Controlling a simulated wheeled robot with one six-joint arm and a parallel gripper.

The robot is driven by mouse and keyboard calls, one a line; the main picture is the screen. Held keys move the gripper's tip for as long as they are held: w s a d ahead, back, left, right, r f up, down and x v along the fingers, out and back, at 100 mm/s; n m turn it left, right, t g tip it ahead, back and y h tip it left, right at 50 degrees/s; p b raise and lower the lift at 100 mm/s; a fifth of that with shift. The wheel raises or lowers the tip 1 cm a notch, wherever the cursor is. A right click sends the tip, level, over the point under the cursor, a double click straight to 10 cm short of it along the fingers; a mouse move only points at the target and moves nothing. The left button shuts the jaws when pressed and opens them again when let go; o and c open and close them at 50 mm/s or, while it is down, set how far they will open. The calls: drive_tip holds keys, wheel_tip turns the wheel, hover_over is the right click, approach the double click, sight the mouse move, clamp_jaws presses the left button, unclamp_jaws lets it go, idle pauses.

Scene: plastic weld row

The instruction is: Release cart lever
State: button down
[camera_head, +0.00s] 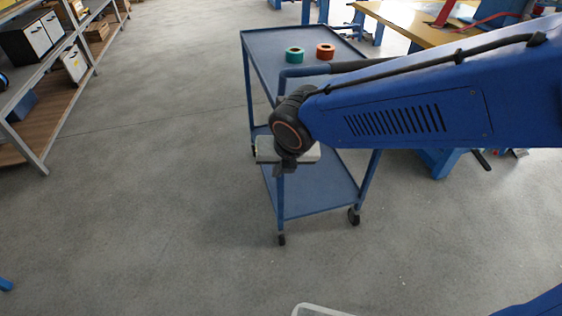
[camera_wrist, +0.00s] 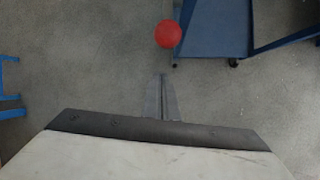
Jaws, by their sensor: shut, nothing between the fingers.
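The blue cart (camera_head: 280,42) stands in the middle of the head view, with a top tray, a lower shelf (camera_head: 315,195) and dark casters. My arm covers part of its top and handle. In the wrist view, a corner of the cart (camera_wrist: 215,30) shows at the top. A round red knob (camera_wrist: 168,33) is beside that corner, seen end-on. I cannot tell what it is fixed to, and I cannot make it out in the head view. My gripper (camera_wrist: 161,78) is shut and empty, its tips apart from the knob in the picture. It also shows in the head view (camera_head: 285,172).
A teal roll (camera_head: 294,54) and an orange roll (camera_head: 325,51) lie on the cart's top. A shelf rack (camera_head: 45,160) with boxes stands at the left. A yellow-topped table (camera_head: 415,30) is behind the cart. The floor left of the cart is clear.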

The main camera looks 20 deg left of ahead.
drive_tip(key=shift+w+a+r, duration=0.25)
drive_tip(key=shift+w+r, duration=0.35)
drive_tip(key=shift+w, duration=0.15)
drive_tip(key=shift+w+a+r, duration=0.2)
drive_tip(key=shift+w+r, duration=0.4)
drive_tip(key=shift+w, duration=0.1)
drive_tip(key=shift+a+r, duration=0.1)
drive_tip(key=shift+a, duration=0.05)
